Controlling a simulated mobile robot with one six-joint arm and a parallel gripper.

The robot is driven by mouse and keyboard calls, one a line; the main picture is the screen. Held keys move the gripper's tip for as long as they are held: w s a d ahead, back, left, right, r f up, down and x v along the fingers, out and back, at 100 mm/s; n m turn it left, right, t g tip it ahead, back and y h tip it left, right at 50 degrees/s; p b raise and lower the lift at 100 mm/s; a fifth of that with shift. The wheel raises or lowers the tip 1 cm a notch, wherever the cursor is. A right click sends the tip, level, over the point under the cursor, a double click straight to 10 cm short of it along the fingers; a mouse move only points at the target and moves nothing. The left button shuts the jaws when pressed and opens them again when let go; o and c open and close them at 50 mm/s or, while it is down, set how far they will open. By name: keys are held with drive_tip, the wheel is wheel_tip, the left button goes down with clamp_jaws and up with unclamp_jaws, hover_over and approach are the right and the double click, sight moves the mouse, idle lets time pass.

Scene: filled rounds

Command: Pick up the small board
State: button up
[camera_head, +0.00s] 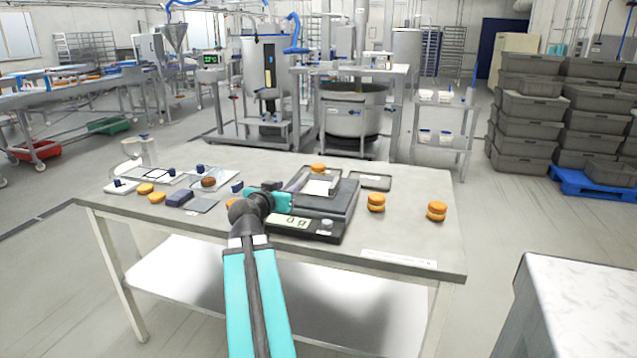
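I cannot tell for certain which one is the small board. My gripper (272,188) is above the middle of the table, to the right of both boards and at the left side of the black scale (345,200). Its fingers are small and dark, so its opening cannot be made out.
The scale bears a clear tray (325,176) with a white sheet. Orange filled rounds stand on the table (410,235), including one to the right (437,211). A dark blue block (179,198) and a thin dark plate (202,206) lie between the boards and my arm.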

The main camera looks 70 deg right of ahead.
drive_tip(key=shift+d+f+p, duration=0.1)
drive_tip(key=shift+d+p, duration=0.65)
drive_tip(key=shift+p, duration=2)
approach(302, 178)
drive_tip(key=shift+d+f+p, duration=0.1)
drive_tip(key=shift+d+p, duration=0.05)
drive_tip(key=shift+d, duration=0.6)
drive_tip(key=shift+d+f+p, duration=0.15)
drive_tip(key=shift+d, duration=0.6)
drive_tip(key=shift+d, duration=0.1)
drive_tip(key=shift+w+d+f+p, duration=0.1)
drive_tip(key=shift+d+f+p, duration=0.15)
drive_tip(key=shift+d, duration=0.55)
drive_tip(key=shift+d+f+p, duration=0.1)
drive_tip(key=shift+d+p, duration=0.3)
drive_tip(key=shift+d, duration=0.45)
drive_tip(key=shift+w+d+f+p, duration=0.1)
drive_tip(key=shift+d+f+p, duration=0.15)
drive_tip(key=shift+d, duration=0.55)
drive_tip(key=shift+s, duration=0.1)
clamp_jaws()
